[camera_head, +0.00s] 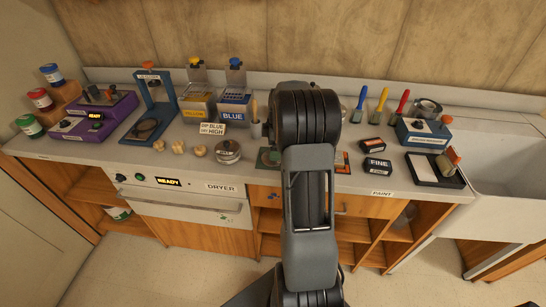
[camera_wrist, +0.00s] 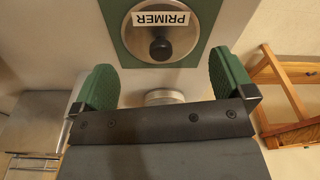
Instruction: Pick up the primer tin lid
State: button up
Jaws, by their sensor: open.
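The primer tin lid (camera_wrist: 150,42) shows in the wrist view as a round silver disc with a white PRIMER label and a black knob. It lies on a green square mat (camera_wrist: 127,56) on the counter. My gripper (camera_wrist: 163,76) is open and empty, its two green fingers spread below the lid in the picture and apart from it. In the head view my arm hides the lid and the gripper; only an edge of the green mat (camera_head: 264,157) shows left of the arm.
A silver lidded tin (camera_head: 228,152) stands left of the mat. Black boxes (camera_head: 376,167) and a paint tray (camera_head: 433,172) are to the right. Blue and yellow containers (camera_head: 234,98) stand behind. A pale round object (camera_wrist: 165,96) shows between my fingers. The sink (camera_head: 505,180) is far right.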

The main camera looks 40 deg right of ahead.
jog(key=shift+a+f, duration=0.2)
jog(key=shift+f, duration=1.6)
jog(key=c, duration=0.6)
jog(key=shift+o, duration=0.2)
jog(key=shift+r, duration=0.1)
